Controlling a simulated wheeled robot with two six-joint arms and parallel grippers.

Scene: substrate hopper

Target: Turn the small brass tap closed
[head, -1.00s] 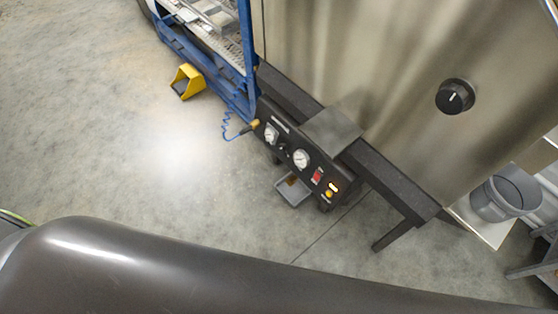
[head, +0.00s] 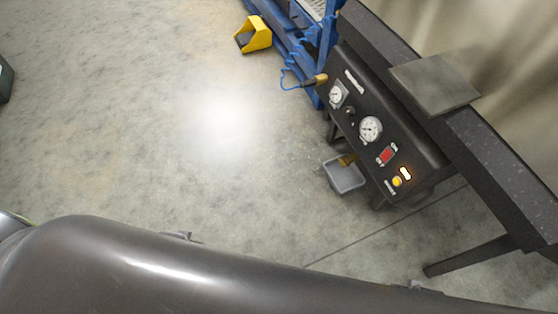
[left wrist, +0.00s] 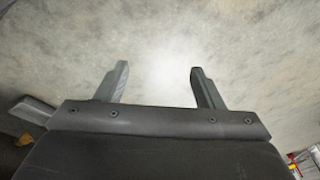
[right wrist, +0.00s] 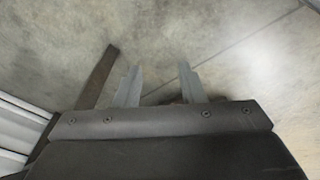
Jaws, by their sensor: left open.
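In the head view a dark control box (head: 385,125) hangs under a black bench edge. A small brass-coloured part (head: 347,159) shows at its underside, over a grey tray (head: 346,177); it is too small to tell whether it is the tap or how its handle is set. Another brass-coloured fitting (head: 319,80) with a blue coiled hose sits at the box's far end. My left gripper (left wrist: 159,68) is open and empty over bare floor in the left wrist view. My right gripper (right wrist: 158,68) is open and empty in the right wrist view. Neither gripper shows in the head view.
The box carries two gauges, a red switch (head: 386,155) and a lit yellow button (head: 397,181). A yellow pedal housing (head: 254,35) stands on the floor beside a blue frame (head: 290,35). A bench leg (head: 470,258) stands at right.

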